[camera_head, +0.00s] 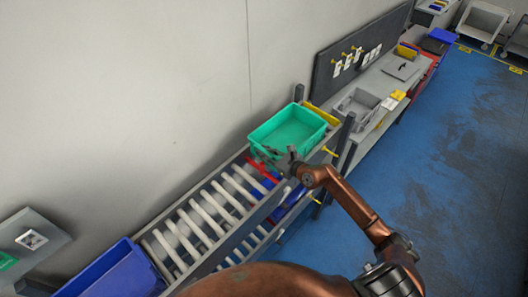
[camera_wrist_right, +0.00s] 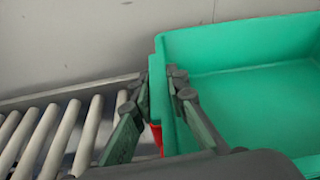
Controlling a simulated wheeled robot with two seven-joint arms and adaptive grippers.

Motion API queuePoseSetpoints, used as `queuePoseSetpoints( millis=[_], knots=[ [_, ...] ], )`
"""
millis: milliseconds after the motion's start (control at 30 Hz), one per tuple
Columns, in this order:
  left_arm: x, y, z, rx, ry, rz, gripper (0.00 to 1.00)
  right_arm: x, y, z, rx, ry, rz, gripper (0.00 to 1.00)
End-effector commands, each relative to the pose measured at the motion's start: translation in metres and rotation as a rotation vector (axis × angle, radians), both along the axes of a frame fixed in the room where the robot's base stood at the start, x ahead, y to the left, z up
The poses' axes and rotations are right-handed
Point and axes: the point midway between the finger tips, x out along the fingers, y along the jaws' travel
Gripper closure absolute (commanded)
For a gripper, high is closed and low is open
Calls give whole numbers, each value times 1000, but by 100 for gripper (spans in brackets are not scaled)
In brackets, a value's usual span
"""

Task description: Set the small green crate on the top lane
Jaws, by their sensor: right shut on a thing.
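The small green crate (camera_head: 290,128) is empty and sits at the far end of the upper roller lane (camera_head: 207,213) in the head view. It also fills the right side of the right wrist view (camera_wrist_right: 250,95). My right gripper (camera_head: 284,160) is at the crate's near end. In the right wrist view, its fingers (camera_wrist_right: 160,92) are shut on the crate's wall, one finger outside and one inside. The crate looks about level. Whether its underside touches the rollers is hidden. My left gripper is not in view.
A blue crate (camera_head: 125,275) stands at the lane's near end. A red thing (camera_head: 262,167) shows under the green crate. A yellow thing (camera_head: 322,114) lies beside it. Beyond is a bench with a grey bin (camera_head: 358,104). The rollers between the crates are bare.

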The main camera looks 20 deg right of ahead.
Motion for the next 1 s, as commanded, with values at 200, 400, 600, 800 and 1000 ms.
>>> queuePoseSetpoints(
  millis=[200,400,600,800,1000],
  knots=[
    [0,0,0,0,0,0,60,0,0,1,0,-1,0,100],
    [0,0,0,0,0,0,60,0,0,1,0,-1,0,77],
    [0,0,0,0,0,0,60,0,0,0,0,0,0,66],
    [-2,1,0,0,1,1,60,-1,0,-2,1,5,0,66],
    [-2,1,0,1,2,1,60,-13,-5,2,-1,3,0,66]
  ],
)
